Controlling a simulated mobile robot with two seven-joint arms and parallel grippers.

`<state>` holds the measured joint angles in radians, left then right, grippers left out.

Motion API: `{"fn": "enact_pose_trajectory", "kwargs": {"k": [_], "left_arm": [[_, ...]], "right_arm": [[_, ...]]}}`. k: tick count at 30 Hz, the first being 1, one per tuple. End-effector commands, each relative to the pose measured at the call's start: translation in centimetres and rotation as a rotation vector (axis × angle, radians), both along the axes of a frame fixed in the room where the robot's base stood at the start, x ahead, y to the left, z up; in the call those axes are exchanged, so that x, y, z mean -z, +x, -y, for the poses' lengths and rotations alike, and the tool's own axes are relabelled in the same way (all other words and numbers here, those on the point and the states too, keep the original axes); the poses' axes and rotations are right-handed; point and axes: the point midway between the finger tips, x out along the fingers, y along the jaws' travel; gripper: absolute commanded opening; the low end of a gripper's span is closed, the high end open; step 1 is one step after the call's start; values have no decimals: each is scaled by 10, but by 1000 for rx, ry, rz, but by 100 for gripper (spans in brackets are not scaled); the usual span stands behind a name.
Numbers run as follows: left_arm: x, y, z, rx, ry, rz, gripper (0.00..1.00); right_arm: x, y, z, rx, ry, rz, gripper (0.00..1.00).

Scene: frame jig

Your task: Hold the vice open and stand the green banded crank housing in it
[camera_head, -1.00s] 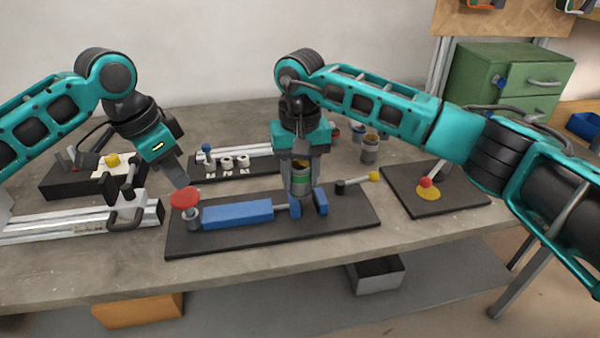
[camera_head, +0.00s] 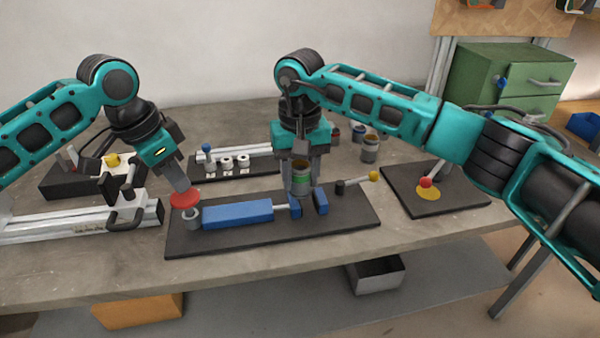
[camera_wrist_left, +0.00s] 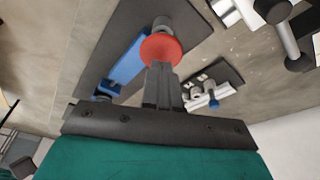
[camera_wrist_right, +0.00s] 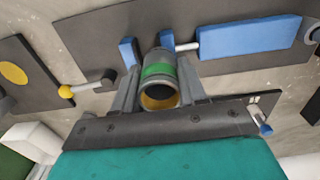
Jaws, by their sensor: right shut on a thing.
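The crank housing (camera_head: 301,181) is a grey cylinder with a green band and an orange-brown inside at its open end. My right gripper (camera_head: 301,174) is shut on it and holds it upright, over or just behind the vice jaws. In the right wrist view the housing (camera_wrist_right: 158,75) is between the fingers, near the gap between the blue jaws. The vice has a blue body (camera_head: 237,213), a left jaw (camera_head: 295,208) on a rod and a right jaw (camera_head: 321,201), with a gap between them. My left gripper (camera_head: 183,186) has its fingers together at the red knob (camera_head: 186,200), apparently touching its top.
The vice stands on a dark plate (camera_head: 350,213). A yellow-tipped lever (camera_head: 373,176) is at its right. Several grey cups (camera_head: 369,150) stand behind. A dark board with a red ball (camera_head: 425,183) lies to the right, and a rack with white rings (camera_head: 228,163) behind the vice.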

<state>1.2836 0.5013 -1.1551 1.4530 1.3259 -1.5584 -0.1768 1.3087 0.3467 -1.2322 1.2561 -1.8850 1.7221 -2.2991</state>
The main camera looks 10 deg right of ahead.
Motion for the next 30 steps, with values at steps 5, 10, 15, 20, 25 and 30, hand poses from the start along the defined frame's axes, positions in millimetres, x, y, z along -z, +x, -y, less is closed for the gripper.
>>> {"fn": "enact_pose_trajectory", "kwargs": {"k": [5, 10, 15, 20, 25, 30], "left_arm": [[7, 0, 0, 0, 0, -1, 0], [13, 0, 0, 0, 0, -2, 0], [20, -1, 0, 0, 1, -3, 0], [26, -1, 0, 2, 1, -4, 0], [33, -1, 0, 2, 2, -6, 0], [40, -2, 0, 2, 2, -8, 0]], "right_arm": [[0, 0, 0, 0, 0, 1, 8], [0, 0, 0, 0, 0, 1, 8], [0, 0, 0, 0, 0, 1, 8], [0, 0, 0, 0, 0, 1, 8], [0, 0, 0, 0, 0, 1, 8], [0, 0, 0, 0, 0, 1, 8]]}}
